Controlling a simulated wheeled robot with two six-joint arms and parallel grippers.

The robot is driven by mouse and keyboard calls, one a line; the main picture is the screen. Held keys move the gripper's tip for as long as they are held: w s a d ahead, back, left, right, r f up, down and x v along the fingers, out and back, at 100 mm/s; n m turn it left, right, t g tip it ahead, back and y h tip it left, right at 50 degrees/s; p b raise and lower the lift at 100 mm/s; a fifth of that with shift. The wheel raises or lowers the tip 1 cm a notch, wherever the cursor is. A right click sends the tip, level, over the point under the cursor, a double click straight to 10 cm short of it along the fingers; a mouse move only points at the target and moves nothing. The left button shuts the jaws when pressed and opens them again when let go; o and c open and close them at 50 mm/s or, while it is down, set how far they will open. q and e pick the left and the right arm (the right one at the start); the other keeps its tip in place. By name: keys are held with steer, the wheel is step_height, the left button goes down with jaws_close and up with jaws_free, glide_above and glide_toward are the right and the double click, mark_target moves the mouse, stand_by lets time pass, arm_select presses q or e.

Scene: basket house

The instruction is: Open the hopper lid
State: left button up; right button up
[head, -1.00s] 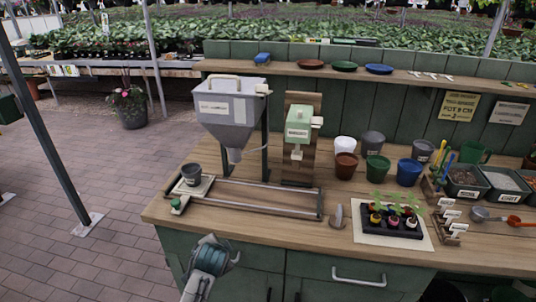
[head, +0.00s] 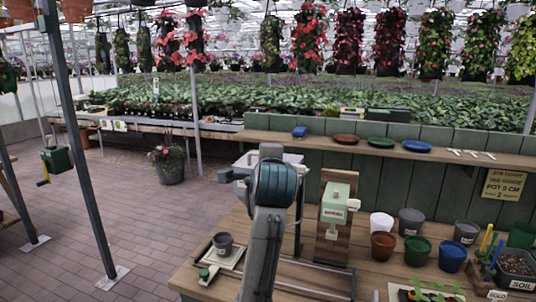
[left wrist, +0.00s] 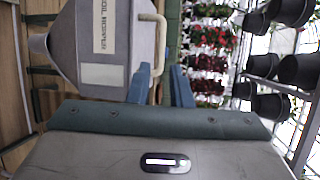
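My right gripper is out of view.
A green dispenser (head: 338,203) stands right of the hopper. Several pots, including a blue pot (head: 452,256), fill the right.

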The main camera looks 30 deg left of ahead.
arm_select(q)
steer(key=p+x, duration=0.3)
steer(key=x, duration=0.7)
steer(key=shift+s+a+r, duration=0.1)
steer(key=shift+w+a, duration=0.2)
steer(key=shift+w, duration=0.15)
steer(key=shift+c, duration=0.5)
jaws_close()
